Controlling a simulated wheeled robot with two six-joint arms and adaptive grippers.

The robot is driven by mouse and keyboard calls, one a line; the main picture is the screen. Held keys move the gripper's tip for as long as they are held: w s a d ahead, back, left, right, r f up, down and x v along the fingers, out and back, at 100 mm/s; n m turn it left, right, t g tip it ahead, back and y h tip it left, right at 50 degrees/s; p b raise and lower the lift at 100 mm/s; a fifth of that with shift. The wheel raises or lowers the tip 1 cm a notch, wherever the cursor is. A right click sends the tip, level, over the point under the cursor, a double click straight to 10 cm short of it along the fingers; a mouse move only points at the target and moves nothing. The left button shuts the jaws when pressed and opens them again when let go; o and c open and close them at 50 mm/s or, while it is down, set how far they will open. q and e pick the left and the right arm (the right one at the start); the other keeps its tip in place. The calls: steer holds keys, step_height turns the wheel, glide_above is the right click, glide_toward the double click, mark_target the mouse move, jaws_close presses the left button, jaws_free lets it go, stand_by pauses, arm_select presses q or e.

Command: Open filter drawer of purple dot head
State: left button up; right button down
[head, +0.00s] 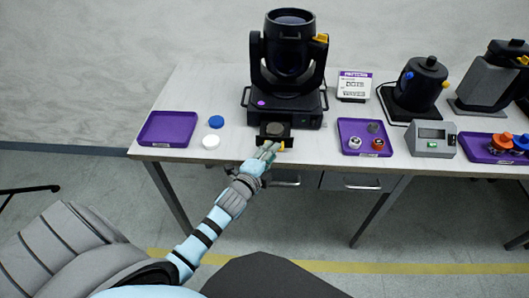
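The black moving head light (290,55) stands on the table, its lens tilted up. A purple dot (261,103) marks its base. A filter drawer (286,130) sticks out of the base's front, with a dark round disc (274,128) in it. My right gripper is out of view.
An empty purple tray (168,129), a blue disc (216,121) and a white disc (211,142) lie left of the head. To the right are a pattern card (354,86), a purple tray with small parts (347,127), a grey meter (431,139) and two more lights.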

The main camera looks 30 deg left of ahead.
arm_select(q)
steer(key=a+v, duration=0.1)
steer(key=v, duration=1)
steer(key=shift+d, duration=0.45)
steer(key=s+a+f+n+g, duration=0.1)
steer(key=s+f+n+g, duration=0.5)
steer(key=f, duration=0.8)
steer(key=s+a+f+n+g, duration=0.2)
steer(key=s+f+n, duration=0.35)
steer(key=f, duration=0.75)
steer(key=s+d+f+n+g, duration=0.2)
steer(key=s+f, duration=0.4)
steer(key=s, duration=0.5)
steer(key=s+d+f+n+g, duration=0.1)
steer(key=s+f+n+g, duration=0.1)
steer(key=s+f+g, duration=0.2)
steer(key=s+f, duration=0.3)
steer(key=s, duration=0.5)
steer(key=shift+s+d+h, duration=0.3)
steer(key=shift+s+d, duration=0.05)
steer(key=shift+d, duration=0.05)
